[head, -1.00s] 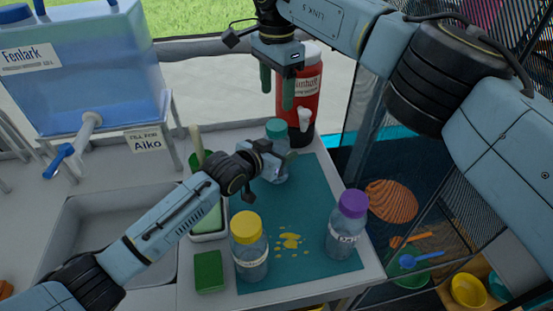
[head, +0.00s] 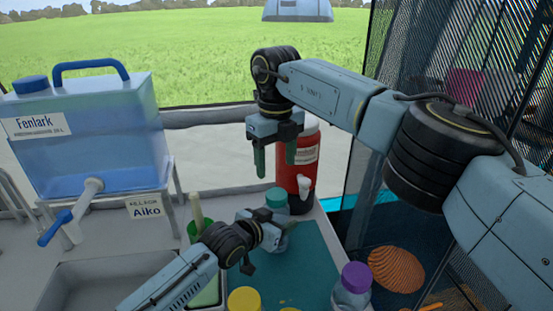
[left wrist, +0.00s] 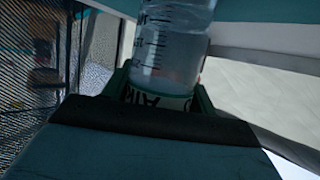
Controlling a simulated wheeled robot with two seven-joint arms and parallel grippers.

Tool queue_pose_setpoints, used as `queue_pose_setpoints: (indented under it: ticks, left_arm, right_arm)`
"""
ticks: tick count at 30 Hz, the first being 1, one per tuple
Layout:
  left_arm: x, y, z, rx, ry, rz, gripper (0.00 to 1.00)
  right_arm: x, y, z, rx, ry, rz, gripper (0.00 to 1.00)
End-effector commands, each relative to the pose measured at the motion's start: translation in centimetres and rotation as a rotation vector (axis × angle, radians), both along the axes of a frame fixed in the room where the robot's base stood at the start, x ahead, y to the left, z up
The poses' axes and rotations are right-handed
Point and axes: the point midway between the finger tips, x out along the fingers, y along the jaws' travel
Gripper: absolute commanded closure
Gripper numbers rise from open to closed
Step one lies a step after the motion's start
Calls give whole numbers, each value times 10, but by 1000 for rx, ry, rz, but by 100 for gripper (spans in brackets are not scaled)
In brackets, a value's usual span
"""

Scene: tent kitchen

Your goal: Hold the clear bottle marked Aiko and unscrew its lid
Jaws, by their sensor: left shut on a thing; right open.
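The clear bottle (head: 283,238) with a teal lid (head: 276,197) stands upright at the back of the teal mat (head: 310,262). My left gripper (head: 275,236) is shut around its body. In the left wrist view the bottle (left wrist: 172,45) has dark measuring marks, and its label (left wrist: 158,100) shows part of "Aiko" between the fingers. The lid is out of that view. My right gripper (head: 275,165) is open and empty, pointing down just above the lid, apart from it.
A red jug (head: 301,178) stands close behind the bottle. A purple-lidded bottle (head: 353,285) and a yellow-lidded bottle (head: 244,300) are in front, partly cut off. A blue water tank (head: 90,145) and an Aiko sign (head: 147,207) are at left.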

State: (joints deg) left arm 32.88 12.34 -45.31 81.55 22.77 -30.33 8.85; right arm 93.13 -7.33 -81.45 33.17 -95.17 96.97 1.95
Motion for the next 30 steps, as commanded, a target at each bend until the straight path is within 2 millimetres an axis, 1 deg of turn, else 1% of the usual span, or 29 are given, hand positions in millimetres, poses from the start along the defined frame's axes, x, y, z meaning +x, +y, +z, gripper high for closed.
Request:
queue_pose_setpoints:
  ticks: [3,30]
  left_arm:
    - [0,0,-1,1,2,0,100]
    - [0,0,-1,2,2,0,100]
  right_arm:
    - [0,0,0,0,0,-225,38]
    - [0,-1,0,3,1,-1950,38]
